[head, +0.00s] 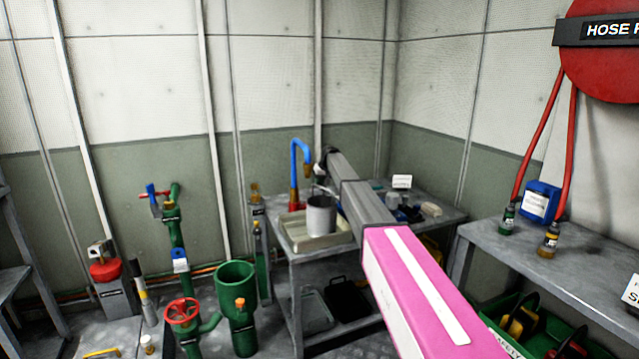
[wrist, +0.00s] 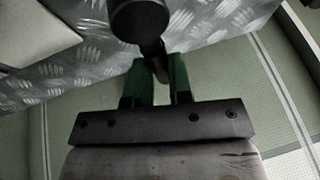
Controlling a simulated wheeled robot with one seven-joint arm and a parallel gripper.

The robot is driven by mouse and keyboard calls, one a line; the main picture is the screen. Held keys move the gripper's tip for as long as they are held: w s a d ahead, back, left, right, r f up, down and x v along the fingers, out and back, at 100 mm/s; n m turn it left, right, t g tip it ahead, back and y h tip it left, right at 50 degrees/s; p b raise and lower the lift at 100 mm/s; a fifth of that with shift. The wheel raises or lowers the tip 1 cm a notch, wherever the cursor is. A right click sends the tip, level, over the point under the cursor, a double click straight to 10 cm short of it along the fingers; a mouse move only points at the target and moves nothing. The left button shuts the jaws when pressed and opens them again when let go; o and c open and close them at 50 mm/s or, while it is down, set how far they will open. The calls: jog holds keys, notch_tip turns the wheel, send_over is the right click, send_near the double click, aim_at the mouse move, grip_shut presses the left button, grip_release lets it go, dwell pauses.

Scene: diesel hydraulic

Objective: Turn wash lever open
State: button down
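My arm reaches over the bench and my gripper (head: 321,189) is beside the spout, above a grey metal pot (head: 321,218). In the wrist view my gripper (wrist: 160,76) has two green fingers standing apart. A dark narrow piece (wrist: 156,62), perhaps the wash lever, runs from a dark round body (wrist: 140,18) into the gap between them. I cannot tell whether the fingers touch it. The lever is not clearly visible in the head view.
Green pipework with a red handwheel (head: 182,313) and a green bucket-like vessel (head: 237,290) stand left of the bench. A second bench (head: 560,260) with small bottles and a blue container (head: 541,201) is at right. Small items lie on the right of the sink bench.

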jog(key=shift+d, duration=0.1)
jog(key=s+d+m+h, duration=0.3)
jog(key=d+m+h, duration=0.4)
jog(key=m, duration=1.1)
jog(key=shift+s, duration=0.3)
jog(key=shift+d, duration=0.1)
dwell(0.5)
jog(key=c, duration=1)
grip_release()
jog(key=shift+c, duration=0.2)
jog(key=v, duration=1)
jog(key=shift+s+r, duration=0.25)
jog(key=shift+r, duration=0.05)
